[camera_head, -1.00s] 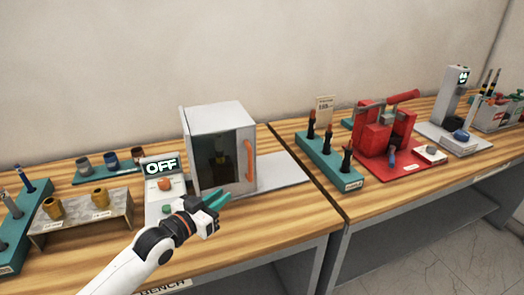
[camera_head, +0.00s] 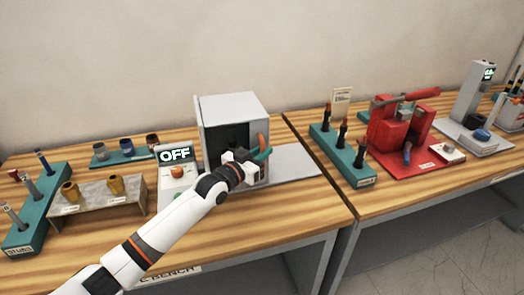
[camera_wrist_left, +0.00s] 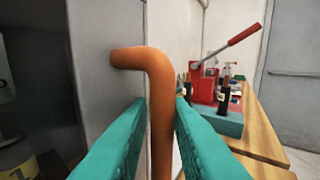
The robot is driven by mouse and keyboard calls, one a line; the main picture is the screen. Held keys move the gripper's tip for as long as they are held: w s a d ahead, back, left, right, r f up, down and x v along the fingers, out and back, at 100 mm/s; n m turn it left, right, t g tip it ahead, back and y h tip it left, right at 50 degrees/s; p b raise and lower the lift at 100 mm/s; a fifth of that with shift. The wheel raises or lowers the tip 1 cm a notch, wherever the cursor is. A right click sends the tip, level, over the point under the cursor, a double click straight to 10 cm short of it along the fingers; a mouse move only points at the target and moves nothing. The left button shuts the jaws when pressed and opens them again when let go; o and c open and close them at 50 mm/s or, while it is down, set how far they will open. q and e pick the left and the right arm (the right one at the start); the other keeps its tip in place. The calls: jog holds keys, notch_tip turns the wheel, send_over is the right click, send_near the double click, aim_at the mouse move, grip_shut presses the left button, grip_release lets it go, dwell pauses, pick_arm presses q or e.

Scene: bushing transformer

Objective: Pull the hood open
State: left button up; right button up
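The hood (camera_head: 236,108) is a light grey box with a dark front window, standing on the left bench. Its front looks closed. An orange bent handle (camera_wrist_left: 160,95) is on its front at the right; it also shows in the head view (camera_head: 263,143). My left gripper (camera_head: 262,157) is at this handle, with one teal finger on each side of it in the left wrist view (camera_wrist_left: 161,108). The fingertips are close against the bar, and the gripper looks shut on it. The arm hides the lower hood front. My right gripper is not in view.
An OFF display (camera_head: 175,154) with an orange knob stands left of the hood. A metal stand (camera_head: 101,191) with brass parts is further left. A teal tool rack (camera_head: 340,157) and red press (camera_head: 396,125) stand to the right. Bench is clear right of the hood.

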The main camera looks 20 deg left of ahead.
pick_arm(q)
jog(key=shift+w+d, duration=0.1)
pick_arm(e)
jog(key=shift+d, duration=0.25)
pick_arm(q)
grip_shut()
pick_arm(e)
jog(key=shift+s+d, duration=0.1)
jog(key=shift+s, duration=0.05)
